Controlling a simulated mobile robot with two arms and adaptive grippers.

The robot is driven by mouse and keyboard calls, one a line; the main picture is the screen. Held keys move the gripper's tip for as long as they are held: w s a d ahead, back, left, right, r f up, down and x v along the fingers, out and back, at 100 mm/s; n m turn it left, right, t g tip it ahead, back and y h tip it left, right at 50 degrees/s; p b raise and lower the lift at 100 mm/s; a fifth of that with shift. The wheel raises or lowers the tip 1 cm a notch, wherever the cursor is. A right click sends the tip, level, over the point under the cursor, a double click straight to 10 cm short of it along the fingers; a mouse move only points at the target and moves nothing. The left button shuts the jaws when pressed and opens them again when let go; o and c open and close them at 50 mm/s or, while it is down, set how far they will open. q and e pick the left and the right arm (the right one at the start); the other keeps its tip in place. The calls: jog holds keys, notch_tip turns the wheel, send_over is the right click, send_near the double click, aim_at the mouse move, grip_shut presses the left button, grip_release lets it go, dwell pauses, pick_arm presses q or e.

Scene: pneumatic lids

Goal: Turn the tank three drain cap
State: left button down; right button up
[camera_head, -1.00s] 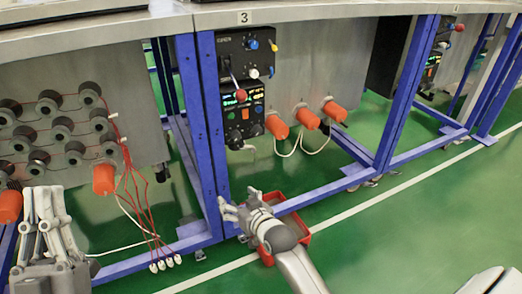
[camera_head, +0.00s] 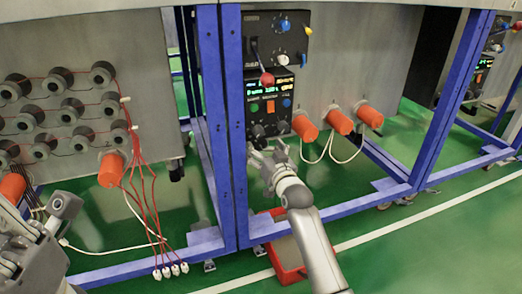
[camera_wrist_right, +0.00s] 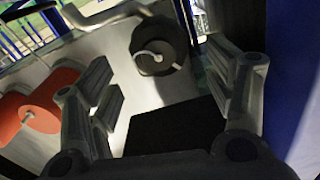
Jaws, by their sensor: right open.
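The tank three station shows a black control panel (camera_head: 270,100) with several coloured knobs. Three orange caps (camera_head: 340,121) stick out of the grey tank wall to its right; part of that orange row shows at the left of the right wrist view (camera_wrist_right: 45,105). A dark round cap (camera_wrist_right: 150,40) with a pale centre is on the grey wall in the right wrist view. My right gripper (camera_head: 266,156) is just below the panel. Its fingers are spread, with the dark cap beyond them and nothing between them. My left gripper (camera_head: 45,225) is at the lower left, its fingers unclear.
A blue post (camera_head: 232,130) stands close to my right gripper. A red tray (camera_head: 291,277) lies on the green floor under my right arm. At left are dark spools with red wires and an orange cap (camera_head: 111,169). White cables hang from the orange caps.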

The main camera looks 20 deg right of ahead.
aim_at(260, 142)
jog(key=shift+w+b, duration=0.55)
jog(key=shift+w, duration=1.05)
jog(key=shift+c, duration=0.3)
jog(key=c, duration=1)
